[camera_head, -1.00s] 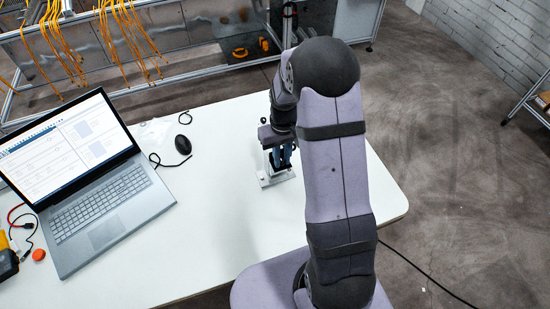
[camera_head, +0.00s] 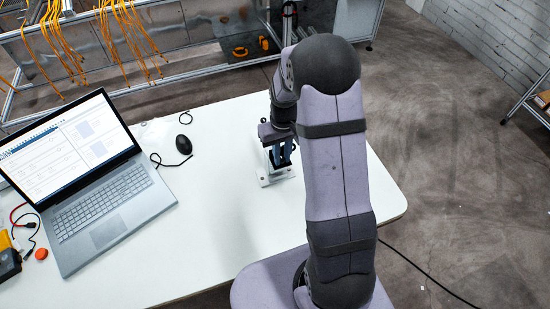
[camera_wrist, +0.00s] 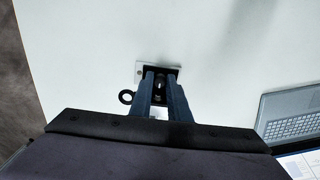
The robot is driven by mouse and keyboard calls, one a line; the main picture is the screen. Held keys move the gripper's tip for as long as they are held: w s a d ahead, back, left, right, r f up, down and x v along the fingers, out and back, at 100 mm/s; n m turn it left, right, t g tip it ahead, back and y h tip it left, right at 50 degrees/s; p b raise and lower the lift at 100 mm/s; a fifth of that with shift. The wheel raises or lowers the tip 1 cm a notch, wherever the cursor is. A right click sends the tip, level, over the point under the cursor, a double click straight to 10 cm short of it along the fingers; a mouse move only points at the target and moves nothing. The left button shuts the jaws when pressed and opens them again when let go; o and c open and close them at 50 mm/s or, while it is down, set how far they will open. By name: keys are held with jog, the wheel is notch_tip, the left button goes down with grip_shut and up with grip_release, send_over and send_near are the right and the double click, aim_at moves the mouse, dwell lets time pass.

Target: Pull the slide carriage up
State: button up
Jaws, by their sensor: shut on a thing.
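The slide fixture has a pale base plate (camera_head: 266,181) on the white table, left of my arm in the head view. The plate also shows in the wrist view (camera_wrist: 141,68). My gripper (camera_head: 282,160) points down over the fixture. In the wrist view my gripper (camera_wrist: 161,82) has its two blue fingers closed on the small dark slide carriage (camera_wrist: 158,93), one finger on each side. A black ring (camera_wrist: 126,97) sticks out to the left there. My fingers and wrist hide most of the carriage and its rail.
An open laptop (camera_head: 95,205) stands on the left of the table, with a black mouse (camera_head: 183,144) and its cable nearer the fixture. Cables and a red cap (camera_head: 41,254) lie at the far left. The table front and middle are clear.

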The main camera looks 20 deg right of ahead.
jog(key=o, duration=0.7)
jog(key=shift+r, duration=0.1)
jog(key=shift+o, duration=0.2)
jog(key=shift+r, duration=0.2)
jog(key=shift+r+p, duration=2.1)
jog(key=shift+r, duration=0.2)
jog(key=shift+s, duration=0.1)
jog(key=s+a+r+m+g, duration=0.1)
jog(key=s+a, duration=0.1)
jog(key=s, duration=0.8)
jog(key=s+a+r+g, duration=0.2)
jog(key=s+a, duration=0.1)
jog(key=s, duration=0.7)
jog(key=shift+w+a+r+n+t+b, duration=0.15)
jog(key=shift+w+a+r+t+b, duration=0.15)
jog(key=shift+r+t, duration=0.3)
jog(key=shift+w+a+r+n+t+b, duration=0.15)
jog(key=shift+w+a+r+t, duration=0.2)
jog(key=shift+r, duration=0.45)
jog(key=shift+w+a+r+n+t+b, duration=0.1)
jog(key=shift+w+a+r+t+b, duration=0.15)
jog(key=shift+r+t, duration=0.4)
